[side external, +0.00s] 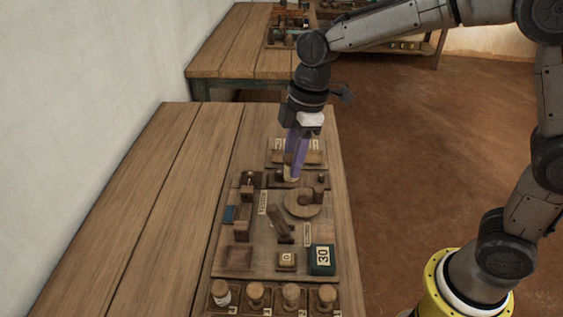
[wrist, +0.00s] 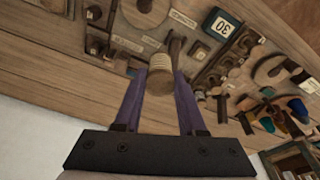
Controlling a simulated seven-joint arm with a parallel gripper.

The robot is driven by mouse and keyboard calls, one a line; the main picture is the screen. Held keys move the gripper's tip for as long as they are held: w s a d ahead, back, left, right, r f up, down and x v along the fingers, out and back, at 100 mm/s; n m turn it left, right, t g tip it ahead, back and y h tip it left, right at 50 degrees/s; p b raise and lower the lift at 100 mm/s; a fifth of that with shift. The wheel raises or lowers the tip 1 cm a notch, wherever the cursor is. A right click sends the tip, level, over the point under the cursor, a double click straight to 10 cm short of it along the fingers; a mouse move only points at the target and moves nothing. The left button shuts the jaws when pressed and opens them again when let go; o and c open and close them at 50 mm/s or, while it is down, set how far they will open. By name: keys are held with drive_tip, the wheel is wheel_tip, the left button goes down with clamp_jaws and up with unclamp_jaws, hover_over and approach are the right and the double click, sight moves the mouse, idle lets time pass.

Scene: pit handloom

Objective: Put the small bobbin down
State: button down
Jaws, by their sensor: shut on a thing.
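The small bobbin (wrist: 160,65), a short wooden piece with a pale ribbed winding, sits between my fingertips in the wrist view. My gripper (wrist: 161,78) has two purple fingers and is shut on it. In the side view my gripper (side external: 293,174) points down at the upper part of the wooden board (side external: 262,225) on the bench. The fingers largely hide the bobbin there, and I cannot tell whether it touches the board.
A round wooden piece (side external: 303,202) with an upright part stands just below my fingertips. A dark green block marked 30 (side external: 322,259) is at the board's lower right. Several jars and knobs (side external: 256,295) line the front. The bench's left side (side external: 150,215) is bare.

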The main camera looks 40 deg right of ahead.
drive_tip(key=w+d+f+m, duration=0.1)
drive_tip(key=w+d+m, duration=0.15)
drive_tip(key=d, duration=0.45)
drive_tip(key=w+d+f+m, duration=0.1)
drive_tip(key=w+d+m, duration=0.15)
drive_tip(key=d, duration=0.45)
drive_tip(key=shift+n+h, duration=0.3)
drive_tip(key=shift+n, duration=0.1)
drive_tip(key=w+f, duration=0.3)
drive_tip(key=w, duration=0.1)
drive_tip(key=w+f, duration=0.3)
drive_tip(key=w, duration=0.2)
drive_tip(key=w+f, duration=0.3)
drive_tip(key=w, duration=0.2)
drive_tip(key=shift+w+d+f, duration=0.15)
drive_tip(key=shift+d+f, duration=0.1)
drive_tip(key=shift+d, duration=0.05)
drive_tip(key=shift+w+f, duration=0.1)
drive_tip(key=shift+f, duration=1.55)
drive_tip(key=shift+f, duration=0.2)
drive_tip(key=shift+c, duration=2.4)
unclamp_jaws()
